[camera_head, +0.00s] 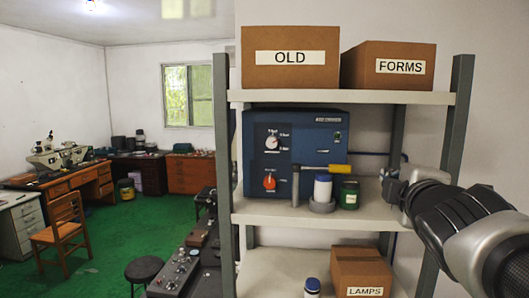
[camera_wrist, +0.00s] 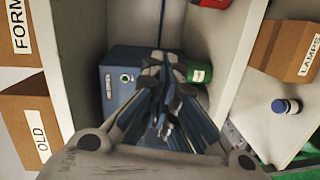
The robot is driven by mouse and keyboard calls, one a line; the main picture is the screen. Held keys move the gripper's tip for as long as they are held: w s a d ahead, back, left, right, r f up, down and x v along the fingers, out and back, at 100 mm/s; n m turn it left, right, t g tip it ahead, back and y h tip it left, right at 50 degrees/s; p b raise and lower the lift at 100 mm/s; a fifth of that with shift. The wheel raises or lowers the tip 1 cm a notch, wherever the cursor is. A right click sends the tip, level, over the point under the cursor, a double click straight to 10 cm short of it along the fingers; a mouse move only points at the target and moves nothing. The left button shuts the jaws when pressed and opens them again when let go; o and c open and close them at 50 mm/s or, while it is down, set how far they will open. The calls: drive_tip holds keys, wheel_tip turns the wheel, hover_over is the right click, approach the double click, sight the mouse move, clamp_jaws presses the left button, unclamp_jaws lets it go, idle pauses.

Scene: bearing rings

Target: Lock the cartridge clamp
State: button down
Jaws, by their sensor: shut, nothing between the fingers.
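In the head view, a white cartridge (camera_head: 322,190) with a dark blue cap stands upright in a grey holder (camera_head: 321,206) on the middle shelf. A dark post (camera_head: 295,187) stands just left of it. From the post, a clamp lever with a yellow handle (camera_head: 341,167) reaches right, level across the cartridge's top; I cannot tell whether it touches the cap. My gripper (camera_head: 387,184) is shut and empty, right of the handle and apart from it. In the wrist view my gripper (camera_wrist: 163,68) fills the middle; the lever and cartridge cannot be made out there.
A blue machine (camera_head: 325,129) stands behind the cartridge. A green can (camera_head: 349,196), also in the wrist view (camera_wrist: 199,74), stands between holder and gripper. Boxes OLD (camera_head: 290,75) and FORMS (camera_head: 400,82) sit above; box LAMPS (camera_head: 361,268) and a capped bottle (camera_head: 311,286) are below.

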drive_tip(key=shift+s+d+f+p, duration=0.2)
drive_tip(key=shift+d+p, duration=0.1)
drive_tip(key=shift+p, duration=0.35)
drive_tip(key=s+a+f+m+g+y+b, duration=0.1)
drive_tip(key=s+a+f+m+g+b, duration=0.2)
drive_tip(key=s+f+b, duration=0.5)
drive_tip(key=s+a+f+m+g+y+b, duration=0.2)
drive_tip(key=s+a+f+m+g+b, duration=0.2)
drive_tip(key=f, duration=2.3)
drive_tip(key=s+a+f+m+g+y+b, duration=0.2)
drive_tip(key=s+a+f+m+g+b, duration=0.2)
drive_tip(key=s+f+b, duration=0.8)
drive_tip(key=a+f+m+b, duration=0.2)
drive_tip(key=a+f, duration=0.2)
drive_tip(key=f, duration=0.1)
drive_tip(key=shift+s+a+f+b, duration=0.15)
drive_tip(key=shift+a+f+b, duration=0.15)
drive_tip(key=shift+f+b, duration=0.1)
